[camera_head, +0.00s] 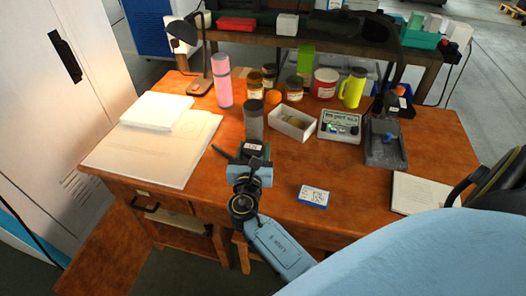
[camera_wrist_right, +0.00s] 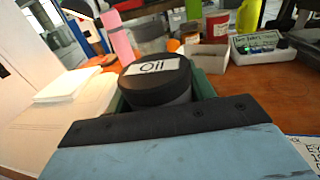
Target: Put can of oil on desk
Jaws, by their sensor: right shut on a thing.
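The can of oil shows in the right wrist view (camera_wrist_right: 155,80) as a dark round can with a white label reading "Oil" on its lid. My right gripper (camera_head: 252,152) is shut on the can, at the desk's front middle part. My left gripper is not in view.
Papers (camera_head: 155,150) lie at left, a blue-white card box (camera_head: 313,196) at front right. A pink bottle (camera_head: 222,80), jars and a lamp (camera_head: 196,60) stand behind.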

